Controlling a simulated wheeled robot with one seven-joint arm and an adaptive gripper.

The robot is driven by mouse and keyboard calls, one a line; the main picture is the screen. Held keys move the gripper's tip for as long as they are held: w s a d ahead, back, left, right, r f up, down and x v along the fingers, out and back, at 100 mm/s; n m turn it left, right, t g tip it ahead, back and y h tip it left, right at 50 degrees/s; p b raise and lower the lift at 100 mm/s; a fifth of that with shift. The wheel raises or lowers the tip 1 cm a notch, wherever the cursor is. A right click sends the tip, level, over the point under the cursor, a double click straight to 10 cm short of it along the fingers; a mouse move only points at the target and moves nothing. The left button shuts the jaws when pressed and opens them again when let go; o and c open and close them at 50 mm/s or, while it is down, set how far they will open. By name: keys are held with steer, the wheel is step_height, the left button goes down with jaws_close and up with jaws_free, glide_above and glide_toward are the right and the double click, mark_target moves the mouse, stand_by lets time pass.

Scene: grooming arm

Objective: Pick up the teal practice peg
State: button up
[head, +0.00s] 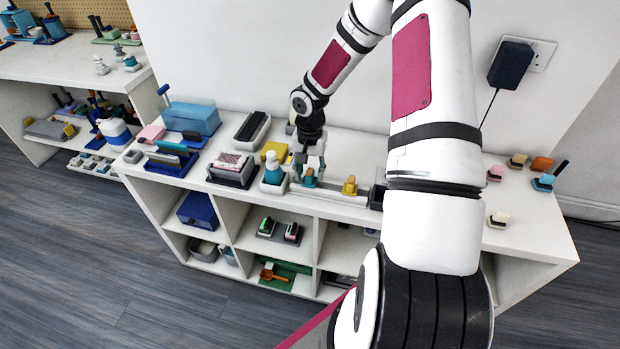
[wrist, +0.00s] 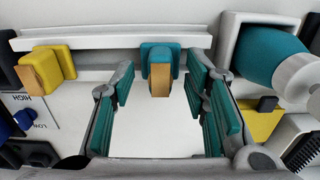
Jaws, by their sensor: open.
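The teal practice peg (wrist: 153,56) stands upright on a pale rail in the wrist view, with a tan wooden face towards me. In the head view the teal peg (head: 310,179) is on the white shelf top, just below my gripper (head: 307,163). In the wrist view my gripper (wrist: 159,92) is open and empty, its teal-padded fingers spread to the left and right of the peg's line. The peg appears just ahead of the fingertips, roughly centred between them. I cannot tell the exact depth gap.
A yellow peg (head: 349,186) stands beside the teal one, and it also shows in the wrist view (wrist: 50,66). A teal bottle with a white cap (wrist: 270,57) stands close on the other side.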

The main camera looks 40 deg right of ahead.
mark_target(310, 172)
steer(key=shift+f, duration=0.5)
jaws_close()
step_height(310, 172, up, 10)
steer(key=shift+r, duration=0.1)
stand_by(0.4)
